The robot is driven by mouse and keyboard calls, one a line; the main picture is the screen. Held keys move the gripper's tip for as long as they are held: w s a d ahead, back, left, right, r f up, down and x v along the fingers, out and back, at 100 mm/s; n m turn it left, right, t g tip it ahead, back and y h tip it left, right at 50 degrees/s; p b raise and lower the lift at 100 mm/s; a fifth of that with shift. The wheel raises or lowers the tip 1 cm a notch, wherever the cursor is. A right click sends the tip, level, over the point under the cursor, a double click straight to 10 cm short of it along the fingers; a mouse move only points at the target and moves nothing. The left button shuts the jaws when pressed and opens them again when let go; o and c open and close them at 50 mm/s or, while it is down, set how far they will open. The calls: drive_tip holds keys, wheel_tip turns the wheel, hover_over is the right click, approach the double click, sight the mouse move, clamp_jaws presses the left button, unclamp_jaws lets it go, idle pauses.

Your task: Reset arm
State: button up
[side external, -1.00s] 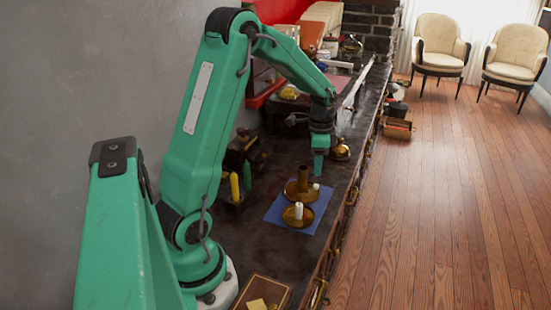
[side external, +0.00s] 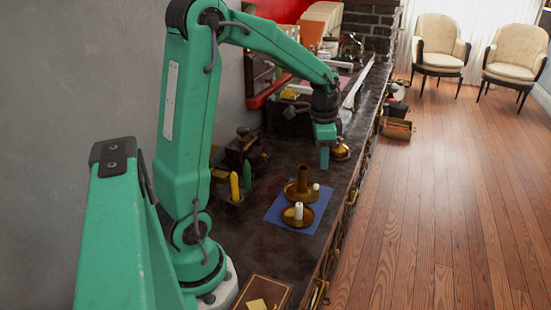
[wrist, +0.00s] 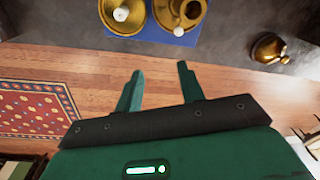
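My gripper (side external: 324,158) hangs over the dark counter, beyond the brass candle holders and just left of a round brass pot (side external: 340,150). In the wrist view my gripper (wrist: 159,68) has its two green fingers apart with nothing between them. A taller brass holder (side external: 303,186) and a low brass dish with a white candle (side external: 298,214) stand on a blue cloth (side external: 279,207). The wrist view shows the dish (wrist: 111,17), the taller holder (wrist: 180,15) and the brass pot (wrist: 268,48). No object is held.
A yellow candle (side external: 234,186) and a green candle (side external: 247,174) stand on the counter near the wall. A small brown box (side external: 263,291) lies near my base. Wooden floor (side external: 450,190) is open to the right of the counter (side external: 285,250).

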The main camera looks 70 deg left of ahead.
drive_tip(key=s+d+r+n+t, duration=0.2)
drive_tip(key=s+d+r, duration=0.2)
drive_tip(key=s+d, duration=0.3)
drive_tip(key=s+d+r+n+t, duration=0.2)
drive_tip(key=s+d+r, duration=0.2)
drive_tip(key=s+d, duration=0.4)
drive_tip(key=shift+r+t, duration=0.25)
drive_tip(key=shift+t, duration=0.05)
